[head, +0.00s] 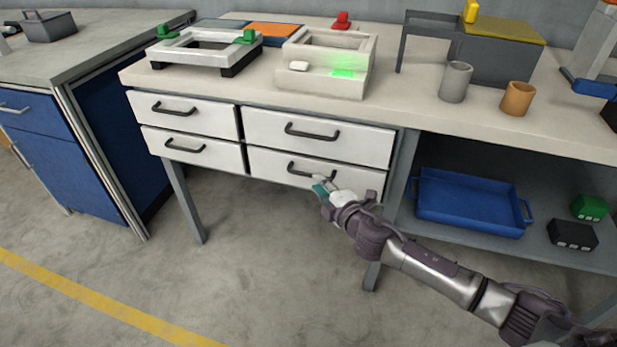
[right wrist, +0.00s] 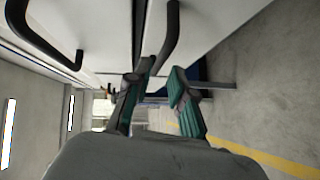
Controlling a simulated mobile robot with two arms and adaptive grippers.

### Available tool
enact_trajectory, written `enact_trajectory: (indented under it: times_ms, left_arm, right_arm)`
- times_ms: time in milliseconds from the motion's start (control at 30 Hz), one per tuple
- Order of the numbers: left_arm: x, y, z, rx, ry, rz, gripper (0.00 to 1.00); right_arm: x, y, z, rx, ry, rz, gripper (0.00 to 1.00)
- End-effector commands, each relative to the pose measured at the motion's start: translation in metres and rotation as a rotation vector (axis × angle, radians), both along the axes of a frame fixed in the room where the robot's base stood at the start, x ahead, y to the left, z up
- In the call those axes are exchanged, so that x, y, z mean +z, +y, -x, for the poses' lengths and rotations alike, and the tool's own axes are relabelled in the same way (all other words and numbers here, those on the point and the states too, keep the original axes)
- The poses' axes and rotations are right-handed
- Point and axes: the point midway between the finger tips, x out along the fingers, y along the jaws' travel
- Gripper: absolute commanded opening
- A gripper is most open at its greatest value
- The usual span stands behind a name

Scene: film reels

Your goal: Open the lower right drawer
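The lower right drawer (head: 268,165) has a white front and looks closed, below the upper right drawer (head: 350,145). Its dark bar handle (head: 300,168) also shows in the right wrist view (right wrist: 171,32), running toward the fingertips. My right gripper (head: 322,185) is at the right end of this handle in the head view. In the right wrist view its two green-padded fingers (right wrist: 160,84) are apart. The near end of the handle is close to the left finger; I cannot tell whether they touch. My left gripper is not in view.
The workbench (head: 400,112) carries a white box (head: 325,83), a white frame, a grey cup (head: 455,82) and a brown cup (head: 517,98). A blue tray (head: 470,203) sits on the shelf at right. The floor (head: 270,260) before the drawers is clear.

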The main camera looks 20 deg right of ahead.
Motion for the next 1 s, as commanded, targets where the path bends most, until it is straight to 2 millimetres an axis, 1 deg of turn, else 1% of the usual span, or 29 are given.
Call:
enact_trajectory:
  times_ms: [33,133,200,333,500,700,733,833,867,1000]
  left_arm:
    - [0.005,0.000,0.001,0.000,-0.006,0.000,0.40]
    - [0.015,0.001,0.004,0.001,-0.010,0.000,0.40]
    - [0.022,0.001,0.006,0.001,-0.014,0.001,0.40]
    - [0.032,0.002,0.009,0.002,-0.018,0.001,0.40]
    - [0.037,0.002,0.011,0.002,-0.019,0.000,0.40]
    - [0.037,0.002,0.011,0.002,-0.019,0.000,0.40]
    - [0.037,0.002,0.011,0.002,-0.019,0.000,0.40]
    - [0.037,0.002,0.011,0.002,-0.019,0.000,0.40]
    - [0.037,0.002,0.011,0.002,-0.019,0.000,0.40]
    - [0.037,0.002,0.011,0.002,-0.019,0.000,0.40]
  right_arm:
    - [-0.002,0.002,-0.012,-0.001,-0.003,-0.002,0.23]
    - [-0.005,0.006,-0.029,-0.001,-0.002,-0.001,0.23]
    - [-0.007,0.008,-0.038,0.000,-0.001,-0.001,0.23]
    - [-0.008,0.010,-0.050,0.000,0.000,-0.002,0.23]
    - [-0.009,0.011,-0.055,0.000,0.000,-0.001,0.23]
    - [-0.009,0.011,-0.055,0.000,0.001,-0.001,0.23]
    - [-0.009,0.011,-0.055,0.000,0.001,-0.002,0.19]
    - [-0.009,0.011,-0.055,0.000,0.001,-0.002,0.03]
    - [-0.009,0.011,-0.055,0.000,0.001,-0.002,0.00]
    - [-0.009,0.011,-0.055,0.000,0.001,-0.002,0.00]
